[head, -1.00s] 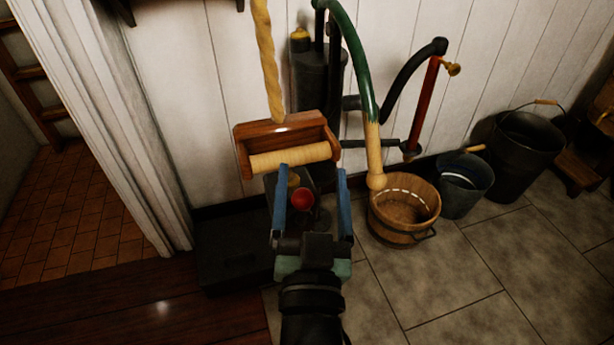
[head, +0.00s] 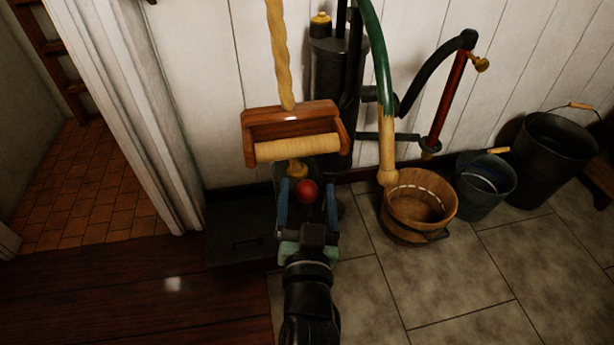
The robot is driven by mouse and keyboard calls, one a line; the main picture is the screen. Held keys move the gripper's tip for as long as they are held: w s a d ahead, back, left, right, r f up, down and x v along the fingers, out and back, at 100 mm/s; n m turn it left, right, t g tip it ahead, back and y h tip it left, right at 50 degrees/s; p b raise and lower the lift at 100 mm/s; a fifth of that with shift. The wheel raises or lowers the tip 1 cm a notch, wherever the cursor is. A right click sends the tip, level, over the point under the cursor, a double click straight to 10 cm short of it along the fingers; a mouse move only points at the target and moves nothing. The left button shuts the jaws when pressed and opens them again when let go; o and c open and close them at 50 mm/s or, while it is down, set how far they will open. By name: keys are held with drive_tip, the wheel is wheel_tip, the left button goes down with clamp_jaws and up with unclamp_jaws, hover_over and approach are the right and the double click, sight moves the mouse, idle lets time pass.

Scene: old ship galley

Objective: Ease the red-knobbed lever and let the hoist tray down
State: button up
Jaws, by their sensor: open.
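The red knob of the lever (head: 307,191) shows as a round red ball between the two blue fingers of my gripper (head: 307,205). The fingers are open, one on each side of the knob; I cannot tell whether either touches it. The lever's shaft is mostly hidden by the knob and my gripper. Just beyond the knob is a wooden roller housing (head: 290,117) with a pale roller, and a thick rope (head: 279,50) rises from it. I cannot make out the hoist tray for certain.
A wooden bucket (head: 440,211) stands right of my gripper, with a metal pail (head: 489,185) and a larger dark bucket (head: 555,145) farther right. A green-and-tan curved handle (head: 384,90) and dark pump cylinder (head: 328,85) stand behind. Tiled floor (head: 440,290) is clear at front right.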

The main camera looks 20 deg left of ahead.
drive_tip(key=shift+b+x, duration=0.3)
drive_tip(key=shift+x, duration=1.8)
clamp_jaws()
